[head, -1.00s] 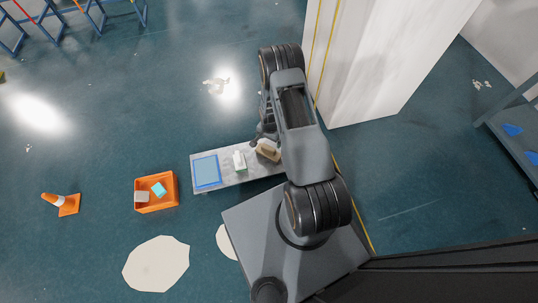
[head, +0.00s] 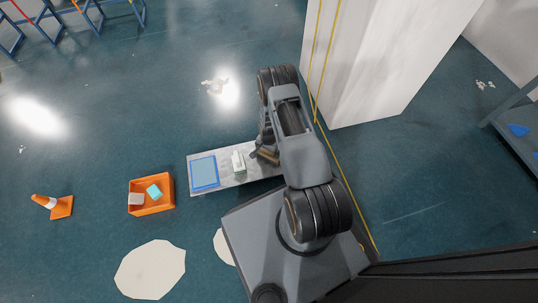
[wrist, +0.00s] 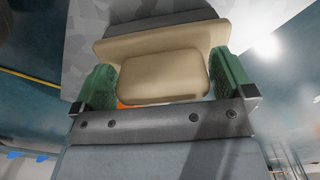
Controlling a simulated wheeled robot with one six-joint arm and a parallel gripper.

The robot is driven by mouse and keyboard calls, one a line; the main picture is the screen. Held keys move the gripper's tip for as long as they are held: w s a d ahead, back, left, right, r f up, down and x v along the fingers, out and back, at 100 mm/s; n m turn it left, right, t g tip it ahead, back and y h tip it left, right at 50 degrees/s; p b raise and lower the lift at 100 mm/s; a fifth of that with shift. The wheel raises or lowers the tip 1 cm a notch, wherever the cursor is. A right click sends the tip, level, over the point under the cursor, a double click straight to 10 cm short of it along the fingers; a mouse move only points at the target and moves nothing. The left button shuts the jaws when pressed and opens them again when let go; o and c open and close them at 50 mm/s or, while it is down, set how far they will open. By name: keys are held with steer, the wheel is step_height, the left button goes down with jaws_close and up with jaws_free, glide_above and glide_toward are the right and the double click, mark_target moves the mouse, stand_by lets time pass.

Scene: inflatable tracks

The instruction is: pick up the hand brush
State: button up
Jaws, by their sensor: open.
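The hand brush (head: 266,157) is a tan block at the right end of the grey bench, partly hidden by my arm in the head view. In the wrist view the hand brush (wrist: 163,76) shows a rounded tan block in front of a wider tan bar. My gripper (wrist: 167,84) is open, with one green finger pad on each side of the block. I cannot tell whether either pad touches it. In the head view my gripper (head: 262,148) is small and dark, over the brush.
The grey bench (head: 223,181) also holds a white-and-green bottle (head: 238,161) and a blue-edged panel (head: 204,172). A white pillar (head: 355,75) rises just right of my arm.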

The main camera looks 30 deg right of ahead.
steer(key=c, duration=0.9)
steer(key=shift+r, duration=0.1)
steer(key=shift+r+p, duration=0.25)
steer(key=shift+p, duration=0.1)
step_height(320, 180, up, 4)
steer(key=shift+s+a+f+p, duration=0.1)
steer(key=shift+s+f+p, duration=0.1)
steer(key=shift+p, duration=0.95)
steer(key=s+a+r+p, duration=0.2)
steer(key=s+r, duration=0.1)
steer(key=s, duration=0.1)
steer(key=s+a+r+p, duration=0.2)
steer(key=s, duration=0.2)
steer(key=s+a+r+p, duration=0.1)
steer(key=s+a+r, duration=0.1)
steer(key=s+r, duration=0.1)
steer(key=shift+s+r+p, duration=0.35)
steer(key=shift+s+p, duration=0.05)
steer(key=shift+s, duration=0.1)
